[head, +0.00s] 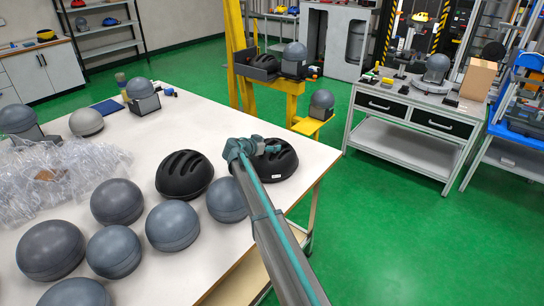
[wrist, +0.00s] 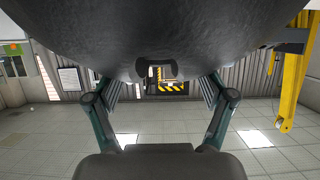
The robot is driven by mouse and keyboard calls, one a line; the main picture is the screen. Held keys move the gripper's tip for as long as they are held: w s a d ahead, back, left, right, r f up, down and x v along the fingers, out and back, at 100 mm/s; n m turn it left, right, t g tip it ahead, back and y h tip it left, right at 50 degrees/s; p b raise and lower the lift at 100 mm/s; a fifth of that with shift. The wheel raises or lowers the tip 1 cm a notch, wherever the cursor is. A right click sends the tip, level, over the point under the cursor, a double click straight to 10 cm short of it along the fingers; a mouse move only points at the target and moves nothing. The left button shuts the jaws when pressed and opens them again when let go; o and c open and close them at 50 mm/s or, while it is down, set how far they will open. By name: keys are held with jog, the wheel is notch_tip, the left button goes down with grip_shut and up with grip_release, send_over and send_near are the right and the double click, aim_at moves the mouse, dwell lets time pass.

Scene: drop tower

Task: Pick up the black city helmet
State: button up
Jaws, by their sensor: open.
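A black vented helmet (head: 281,162) sits on the white table (head: 215,130) near its right edge, with a small white label on its side. My gripper (head: 266,149) is at this helmet and covers its left part in the head view. In the wrist view a large dark, rough, rounded surface (wrist: 160,35) fills the top, with a small notch at its lower edge. My gripper (wrist: 159,88) is open there, one finger at each side below that surface. I cannot tell whether the fingers touch it. A second black vented helmet (head: 184,175) sits to the left on the table.
Several smooth grey domes, one of them (head: 117,202), crowd the table's near left. Crumpled clear plastic wrap (head: 65,178) lies at the left. A yellow drop-tower frame (head: 240,60) stands behind the table. A grey workbench (head: 405,110) stands at the right, with green floor between.

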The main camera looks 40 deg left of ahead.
jog(key=shift+x, duration=1.1)
jog(key=shift+c, duration=0.2)
jog(key=c, duration=1.4)
